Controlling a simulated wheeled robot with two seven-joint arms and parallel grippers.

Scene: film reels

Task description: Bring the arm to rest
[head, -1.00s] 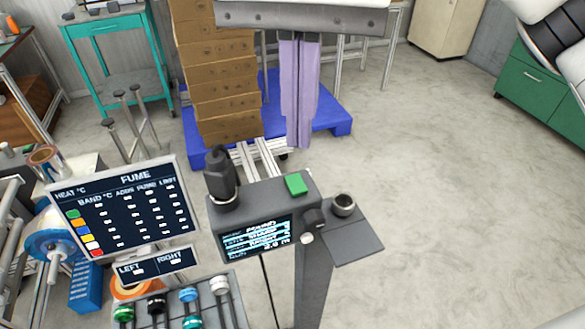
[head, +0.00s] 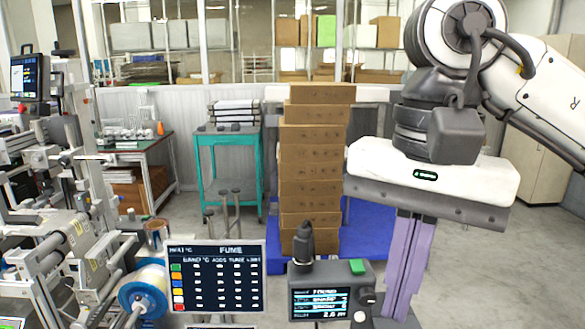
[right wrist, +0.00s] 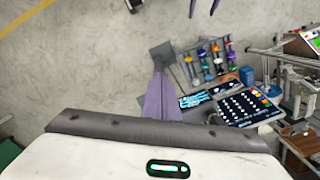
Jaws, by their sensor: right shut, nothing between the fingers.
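My right arm (head: 541,90) comes in from the upper right in the head view, bent, with its gripper hanging down. My right gripper (head: 398,305) has a white body, a grey bar and long purple fingers pointing down. The fingers are together and empty. Their lower ends show just right of the small meter box (head: 328,283), and I cannot tell the gap between them. In the right wrist view the shut fingers (right wrist: 160,85) point toward the instrument area below.
A FUME display panel (head: 217,276) stands left of the meter. Stacked cartons (head: 311,165) stand on a blue pallet (head: 368,226) behind. A teal trolley (head: 229,158) and reel machinery (head: 75,235) are further left. Bare floor (head: 510,265) lies at the right.

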